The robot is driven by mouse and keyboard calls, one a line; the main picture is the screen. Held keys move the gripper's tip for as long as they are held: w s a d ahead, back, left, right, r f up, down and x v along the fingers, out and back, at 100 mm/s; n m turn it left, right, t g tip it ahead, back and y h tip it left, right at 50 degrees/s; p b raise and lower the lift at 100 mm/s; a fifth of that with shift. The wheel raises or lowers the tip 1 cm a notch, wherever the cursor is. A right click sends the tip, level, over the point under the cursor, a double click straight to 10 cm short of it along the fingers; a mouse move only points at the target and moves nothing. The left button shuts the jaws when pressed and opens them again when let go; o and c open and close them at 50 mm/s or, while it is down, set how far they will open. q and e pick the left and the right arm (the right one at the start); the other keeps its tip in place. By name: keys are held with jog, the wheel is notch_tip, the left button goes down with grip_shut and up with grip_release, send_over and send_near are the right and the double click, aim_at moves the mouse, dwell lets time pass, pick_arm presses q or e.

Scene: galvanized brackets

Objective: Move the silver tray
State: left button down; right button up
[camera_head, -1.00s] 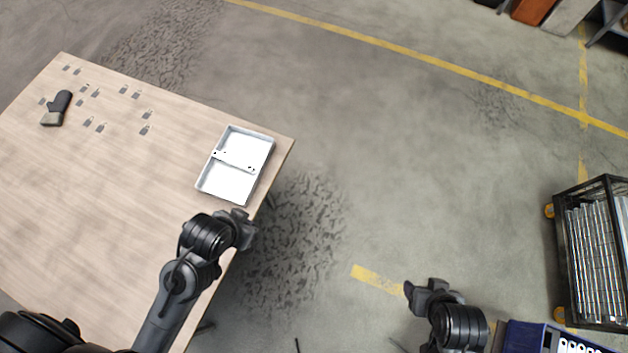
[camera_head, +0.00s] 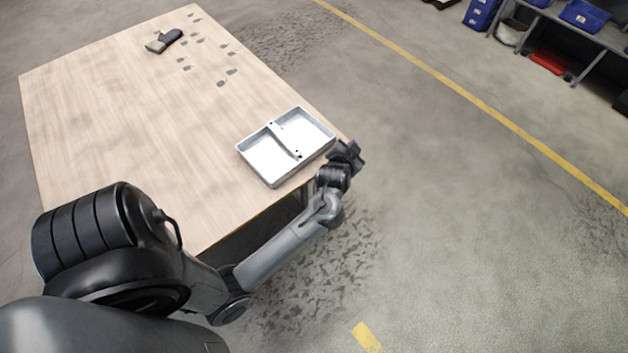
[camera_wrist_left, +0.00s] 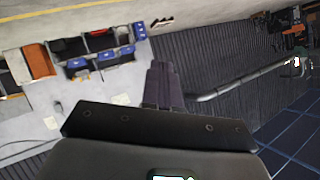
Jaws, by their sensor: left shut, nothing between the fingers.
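The silver tray (camera_head: 262,163) lies on the wooden table (camera_head: 120,110), near its right edge. It is shallow and rectangular, with a white inside and a bar across its middle with small dark holes. My left gripper (camera_head: 352,152) is just right of the tray, at the table's edge, and appears apart from it. In the left wrist view the left gripper's fingers (camera_wrist_left: 163,84) are together with nothing between them. That view shows the floor and shelves, not the tray. My right gripper is in neither current view.
Several small grey brackets (camera_head: 221,84) and a dark glove-like object (camera_head: 165,40) lie at the table's far end. Shelving with blue bins (camera_head: 586,14) stands at the top right. The floor right of the table is open, with a yellow line (camera_head: 470,105).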

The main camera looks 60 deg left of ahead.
pick_arm(q)
jog(key=w+a+f+n+g+y+b, duration=0.1)
jog(key=a+f+y+b, duration=0.2)
jog(key=a+f+b, duration=0.3)
jog(key=m+g+y+b, duration=0.1)
jog(key=g+y+b, duration=0.85)
jog(key=b, duration=1.65)
send_near(304, 160)
jog(key=w+a+r+g+h, duration=0.2)
jog(key=w+a+g+h, duration=0.1)
jog(key=a, duration=0.1)
jog(key=shift+s+a+t, duration=0.25)
jog(key=shift+s+a, duration=0.5)
jog(key=shift+s, duration=0.05)
jog(key=shift+s+a+b, duration=0.25)
jog(key=shift+s+b, duration=0.05)
jog(key=shift+s, duration=0.2)
jog(key=shift+s+a+r, duration=0.1)
jog(key=shift+a+r, duration=0.05)
pick_arm(e)
notch_tip(304, 160, down, 36)
jog(key=shift+r, duration=0.25)
jog(key=shift+d, duration=0.1)
